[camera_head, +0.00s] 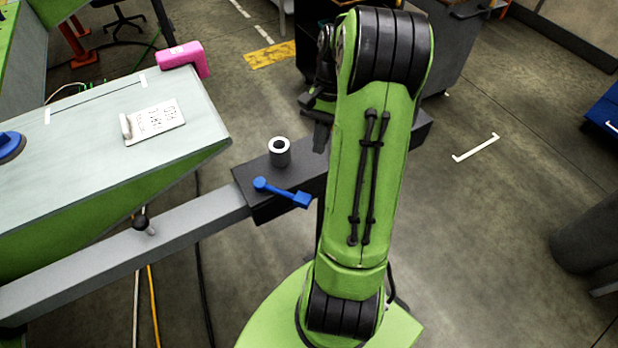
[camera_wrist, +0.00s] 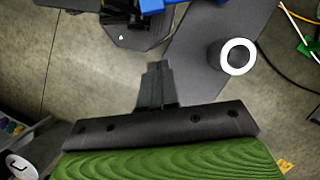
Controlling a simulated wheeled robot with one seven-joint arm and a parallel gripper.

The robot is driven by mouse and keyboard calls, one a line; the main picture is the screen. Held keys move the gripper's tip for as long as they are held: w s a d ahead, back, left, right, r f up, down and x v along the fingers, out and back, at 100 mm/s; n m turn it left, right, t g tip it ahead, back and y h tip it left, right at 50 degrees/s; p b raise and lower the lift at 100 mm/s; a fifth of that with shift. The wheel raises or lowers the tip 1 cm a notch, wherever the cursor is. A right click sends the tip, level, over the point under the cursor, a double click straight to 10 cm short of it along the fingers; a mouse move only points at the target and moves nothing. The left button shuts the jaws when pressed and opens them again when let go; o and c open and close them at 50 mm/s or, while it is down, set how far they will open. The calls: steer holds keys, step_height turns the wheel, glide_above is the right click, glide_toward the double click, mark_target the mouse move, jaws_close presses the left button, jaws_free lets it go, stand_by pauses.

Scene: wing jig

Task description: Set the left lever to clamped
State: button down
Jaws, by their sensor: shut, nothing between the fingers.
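A blue lever (camera_head: 283,193) lies on a black block (camera_head: 262,205) on the grey beam, its round end to the left and its square end to the right. No other blue lever shows in the head view; my arm covers part of the block's right side. In the wrist view, blue parts (camera_wrist: 152,6) show at the top edge, cut off, so I cannot tell their setting. My gripper (camera_head: 319,138) is above the block's right side, right of the lever and apart from it. Its fingertips (camera_wrist: 157,68) are together and empty in the wrist view.
A white-topped dark cylinder (camera_head: 279,152) stands on the block behind the lever; it also shows in the wrist view (camera_wrist: 238,57). A black-knobbed handle (camera_head: 142,223) rises from the grey beam (camera_head: 190,218).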

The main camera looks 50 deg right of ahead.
mark_target(283, 193)
steer(key=a+f, duration=0.2)
steer(key=s+a+f+b, duration=0.1)
steer(key=a+f, duration=0.1)
steer(key=s+a+f, duration=0.1)
steer(key=a, duration=0.1)
steer(key=shift+s+f, duration=0.1)
steer(key=shift+f, duration=0.3)
